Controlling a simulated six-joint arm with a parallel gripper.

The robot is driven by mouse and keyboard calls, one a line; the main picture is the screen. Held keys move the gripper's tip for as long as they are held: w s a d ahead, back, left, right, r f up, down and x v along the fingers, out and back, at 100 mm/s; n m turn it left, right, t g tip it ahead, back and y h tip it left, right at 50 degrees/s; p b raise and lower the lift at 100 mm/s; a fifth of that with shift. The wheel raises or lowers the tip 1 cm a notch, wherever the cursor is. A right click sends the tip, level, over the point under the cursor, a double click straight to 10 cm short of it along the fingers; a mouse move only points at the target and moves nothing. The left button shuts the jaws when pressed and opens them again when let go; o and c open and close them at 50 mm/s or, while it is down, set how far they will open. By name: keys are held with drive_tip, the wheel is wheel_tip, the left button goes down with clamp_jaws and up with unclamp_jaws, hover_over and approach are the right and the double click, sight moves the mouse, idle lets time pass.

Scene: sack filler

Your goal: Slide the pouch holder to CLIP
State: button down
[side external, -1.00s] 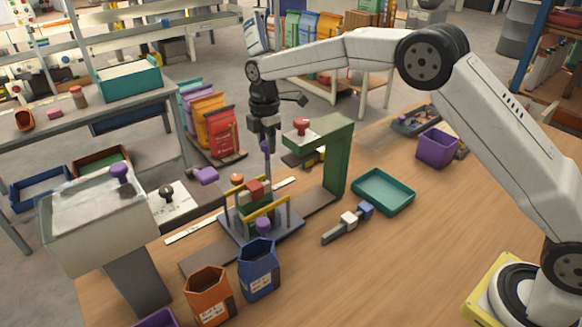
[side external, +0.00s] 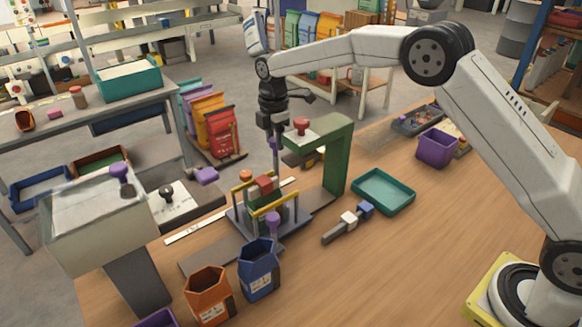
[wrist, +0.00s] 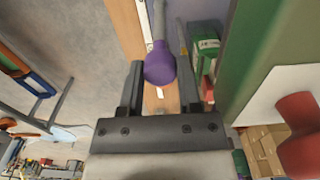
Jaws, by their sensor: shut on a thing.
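The pouch holder (side external: 241,222) is a grey sliding plate with yellow rails on a dark track, carrying a green pouch with red blocks at its top. In the side view my gripper (side external: 274,146) is above and behind it, shut on a purple-knobbed upright handle. The purple knob (wrist: 160,66) shows between my fingers (wrist: 162,85) in the wrist view. Another purple knob (side external: 272,220) stands at the holder's front. A green post (side external: 337,158) with a red knob (side external: 301,125) on its arm stands to the right. I cannot read a CLIP label.
A teal tray (side external: 383,192) lies to the right. A white strip (side external: 190,232) runs behind the track. The green post stands close to my gripper's right.

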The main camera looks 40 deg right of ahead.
drive_tip(key=d, duration=1.1)
drive_tip(key=shift+d, duration=0.1)
drive_tip(key=shift+c, duration=1.4)
unclamp_jaws()
drive_tip(key=shift+r, duration=0.15)
wheel_tip(320, 180, up, 8)
drive_tip(key=shift+f, duration=0.2)
